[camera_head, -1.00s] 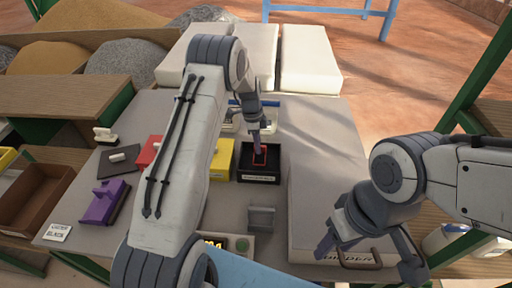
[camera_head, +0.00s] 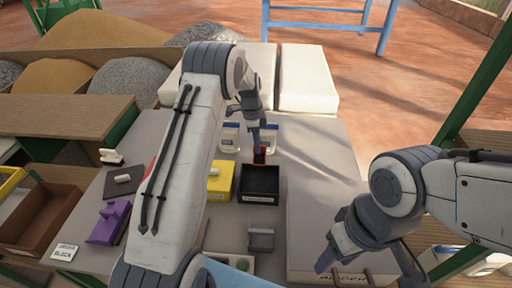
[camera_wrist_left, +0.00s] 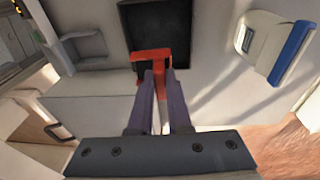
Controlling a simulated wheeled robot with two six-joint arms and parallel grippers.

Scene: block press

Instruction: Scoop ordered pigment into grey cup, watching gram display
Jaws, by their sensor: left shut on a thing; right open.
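My left gripper (camera_head: 258,143) is shut on a red scoop (camera_head: 261,157), which also shows between its fingers in the left wrist view (camera_wrist_left: 152,57). The scoop is at the far edge of the open black pigment box (camera_head: 260,197); I cannot tell whether it holds powder. The grey cup (camera_head: 261,239) stands in front of the box and also shows in the left wrist view (camera_wrist_left: 86,46). The order card (camera_head: 65,252) reads black. The gram display is hidden behind my left arm. My right gripper (camera_head: 368,268) is open and empty at the right.
A yellow box (camera_head: 220,181) stands left of the black one, with a purple lidded box (camera_head: 109,222) farther left. Clear jars with blue tops (camera_head: 275,139) stand behind the boxes. A pale raised block (camera_head: 320,225) lies right of the cup.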

